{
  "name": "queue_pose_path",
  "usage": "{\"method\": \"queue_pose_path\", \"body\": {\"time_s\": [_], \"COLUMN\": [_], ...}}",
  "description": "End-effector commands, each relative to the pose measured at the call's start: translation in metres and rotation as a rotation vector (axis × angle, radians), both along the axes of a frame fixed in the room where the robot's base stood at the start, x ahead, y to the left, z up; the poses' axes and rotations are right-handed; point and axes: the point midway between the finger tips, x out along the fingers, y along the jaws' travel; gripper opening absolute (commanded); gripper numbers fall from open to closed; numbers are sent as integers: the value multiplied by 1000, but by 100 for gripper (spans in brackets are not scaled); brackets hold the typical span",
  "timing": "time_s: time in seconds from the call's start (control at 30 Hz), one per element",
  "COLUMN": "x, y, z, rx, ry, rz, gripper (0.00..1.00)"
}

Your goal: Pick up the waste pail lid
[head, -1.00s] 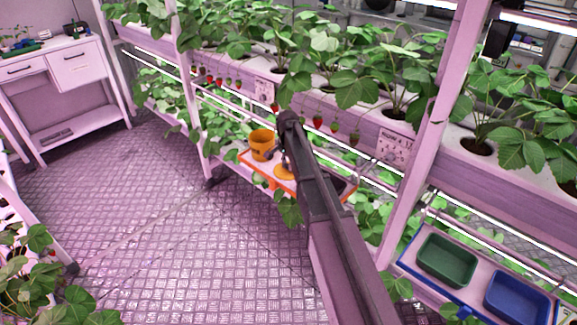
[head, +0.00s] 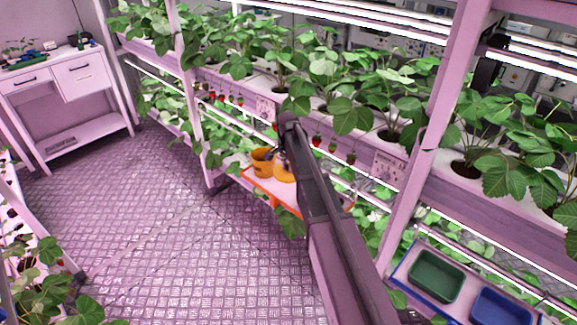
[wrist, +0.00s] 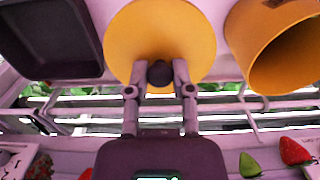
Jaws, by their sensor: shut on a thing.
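The waste pail lid is a yellow-orange disc (wrist: 160,25) with a dark round knob (wrist: 160,73). My gripper (wrist: 160,76) is shut on the knob, one finger on each side. In the head view the lid (head: 285,173) shows above the orange-rimmed tray, beside the pail, partly hidden by my arm. The open yellow-orange waste pail (head: 261,164) stands just left of the lid. In the wrist view the pail (wrist: 262,50) is at the upper right, apart from the lid.
A dark square bin (wrist: 50,40) is left of the lid. The orange-rimmed tray (head: 258,186) sits on a low rack shelf, below hanging strawberries (head: 317,140) and leafy plants. A rack post (head: 425,150) stands to the right. Green (head: 437,275) and blue (head: 503,308) bins are farther right.

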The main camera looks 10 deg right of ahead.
Motion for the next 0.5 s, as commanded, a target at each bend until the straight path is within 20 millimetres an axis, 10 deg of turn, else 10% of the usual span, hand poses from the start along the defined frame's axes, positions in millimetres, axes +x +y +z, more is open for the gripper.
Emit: {"method": "queue_pose_path", "body": {"time_s": [0.5], "x": [0], "y": [0], "z": [17], "rx": [0], "ry": [0], "rz": [0], "gripper": [0]}}
